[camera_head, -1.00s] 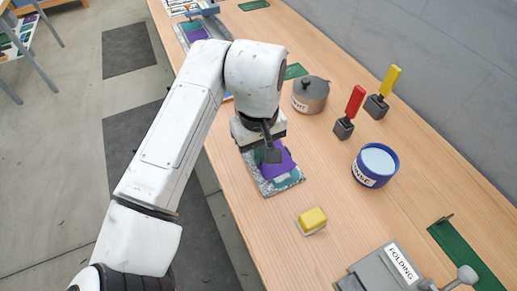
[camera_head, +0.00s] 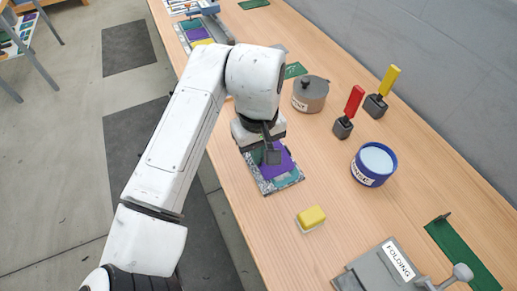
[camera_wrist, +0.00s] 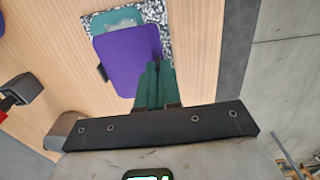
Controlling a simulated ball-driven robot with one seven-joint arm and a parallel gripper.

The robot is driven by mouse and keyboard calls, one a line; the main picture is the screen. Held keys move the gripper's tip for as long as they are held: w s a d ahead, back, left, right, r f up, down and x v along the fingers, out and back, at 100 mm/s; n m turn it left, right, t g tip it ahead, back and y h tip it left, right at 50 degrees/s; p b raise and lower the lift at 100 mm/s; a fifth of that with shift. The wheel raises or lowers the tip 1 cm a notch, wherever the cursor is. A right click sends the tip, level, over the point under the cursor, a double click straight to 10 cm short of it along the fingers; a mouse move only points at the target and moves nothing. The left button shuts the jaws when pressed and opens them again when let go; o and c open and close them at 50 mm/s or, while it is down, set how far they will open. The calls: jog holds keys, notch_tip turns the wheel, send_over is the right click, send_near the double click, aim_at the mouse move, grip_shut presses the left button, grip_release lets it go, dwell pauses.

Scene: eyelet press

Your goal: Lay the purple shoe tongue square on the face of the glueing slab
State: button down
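The purple shoe tongue (camera_head: 281,166) lies over the glueing slab (camera_head: 266,189), a flat board with a speckled border and teal face. In the wrist view the tongue (camera_wrist: 128,52) covers much of the slab (camera_wrist: 153,12), and teal shows beyond its far edge. In the head view a dark fingertip covers part of the tongue. I cannot tell whether the tongue touches the slab.
A yellow block (camera_head: 311,217) sits nearer on the bench. To the right are a blue pot (camera_head: 373,165), a grey lidded pot (camera_head: 310,94), and red (camera_head: 347,103) and yellow (camera_head: 388,80) handles in dark blocks. The grey folding device (camera_head: 385,268) is in front.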

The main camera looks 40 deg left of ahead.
jog(key=shift+f, duration=1)
dwell(0.5)
jog(key=shift+f+p, duration=0.15)
jog(key=shift+p, duration=0.3)
dwell(1.5)
jog(key=c, duration=1.2)
grip_release()
jog(key=shift+c, duration=0.2)
notch_tip(320, 180, up, 11)
jog(key=shift+f, duration=0.1)
